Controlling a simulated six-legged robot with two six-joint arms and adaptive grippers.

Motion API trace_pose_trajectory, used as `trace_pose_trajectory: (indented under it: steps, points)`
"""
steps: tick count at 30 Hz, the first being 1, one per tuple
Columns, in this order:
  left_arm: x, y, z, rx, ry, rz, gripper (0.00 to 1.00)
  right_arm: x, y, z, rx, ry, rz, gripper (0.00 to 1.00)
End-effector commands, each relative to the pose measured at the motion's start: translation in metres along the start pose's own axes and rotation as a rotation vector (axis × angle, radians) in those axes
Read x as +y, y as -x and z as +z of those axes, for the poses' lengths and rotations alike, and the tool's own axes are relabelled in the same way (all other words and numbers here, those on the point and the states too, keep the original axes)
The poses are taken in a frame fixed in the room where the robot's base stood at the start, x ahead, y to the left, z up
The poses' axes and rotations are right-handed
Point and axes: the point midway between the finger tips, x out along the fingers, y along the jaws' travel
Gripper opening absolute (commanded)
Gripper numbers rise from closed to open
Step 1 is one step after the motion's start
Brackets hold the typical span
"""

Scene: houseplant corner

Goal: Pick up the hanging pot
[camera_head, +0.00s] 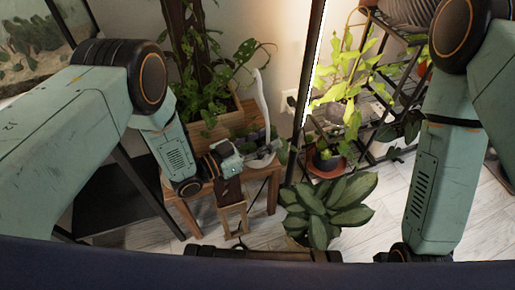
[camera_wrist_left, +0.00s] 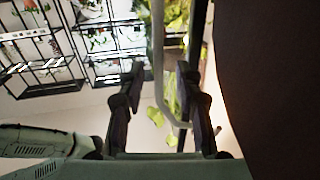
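The hanging pot (camera_head: 262,158) is white, with a tall curved white hanger (camera_head: 261,98), and holds small green plants. It stands on a low wooden stand in the head view. My left gripper (camera_head: 238,160) is just left of it, partly hidden by its own wrist. In the left wrist view my left gripper (camera_wrist_left: 157,78) has its fingers apart. A pale curved strip, apparently the hanger (camera_wrist_left: 158,60), runs between them with a gap on the left; contact on the right is unclear. My right arm comes down at the right, and its fingers do not show.
A wooden planter box (camera_head: 225,122) with a leafy climber stands behind the pot on the wooden stand (camera_head: 273,190). A broad-leaved plant (camera_head: 330,208) is at front right. A black metal shelf (camera_head: 385,130) with potted plants is farther right. A dark pole rises nearby.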

Motion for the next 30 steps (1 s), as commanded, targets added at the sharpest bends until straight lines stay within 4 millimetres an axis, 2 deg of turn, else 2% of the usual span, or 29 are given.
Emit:
trace_pose_trajectory:
  steps: [3, 11, 23, 30]
  points:
    - [-0.0002, -0.0105, -0.0006, 0.002, -0.001, 0.000, 0.35, 0.0000, -0.0029, 0.0000, 0.000, 0.000, 0.000, 0.28]
    - [-0.0001, -0.0137, -0.0012, 0.000, 0.000, -0.001, 0.34, 0.0000, -0.0023, 0.0000, 0.000, 0.000, 0.000, 0.28]
    - [0.0001, -0.0134, -0.0009, 0.000, 0.000, -0.001, 0.00, 0.0000, -0.0023, -0.0001, 0.000, 0.000, 0.000, 0.28]
    - [0.0000, -0.0132, -0.0007, 0.000, 0.000, -0.001, 0.00, 0.0000, -0.0023, -0.0001, 0.000, 0.000, 0.000, 0.28]
